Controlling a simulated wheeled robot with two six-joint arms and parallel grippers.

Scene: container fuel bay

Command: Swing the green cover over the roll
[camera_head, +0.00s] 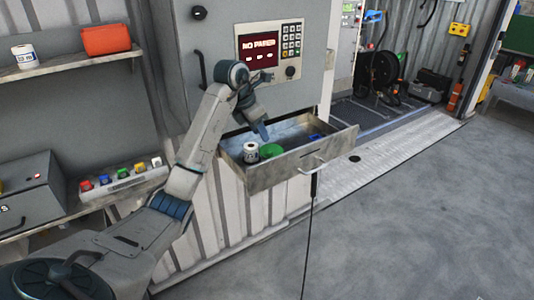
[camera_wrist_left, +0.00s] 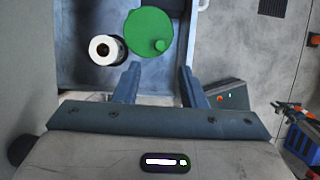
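The green cover (camera_wrist_left: 143,27) is a flat round disc with a small knob (camera_wrist_left: 160,45) in the open drawer. The white paper roll (camera_wrist_left: 104,50) stands upright beside it, its dark core uncovered. In the head view the roll (camera_head: 251,153) is left of the green cover (camera_head: 271,151). My left gripper (camera_head: 263,132) points down over the drawer. In the wrist view its two fingers (camera_wrist_left: 158,69) are apart, with nothing between them, and the knob lies just ahead of the gap. My right gripper is in neither view.
The drawer (camera_head: 290,172) is pulled out below a panel with a "NO PAPER" screen (camera_head: 258,50). A shelf at left holds another roll (camera_head: 24,57) and a red box (camera_head: 106,40). A row of coloured buttons (camera_head: 122,177) sits lower left. The floor at right is clear.

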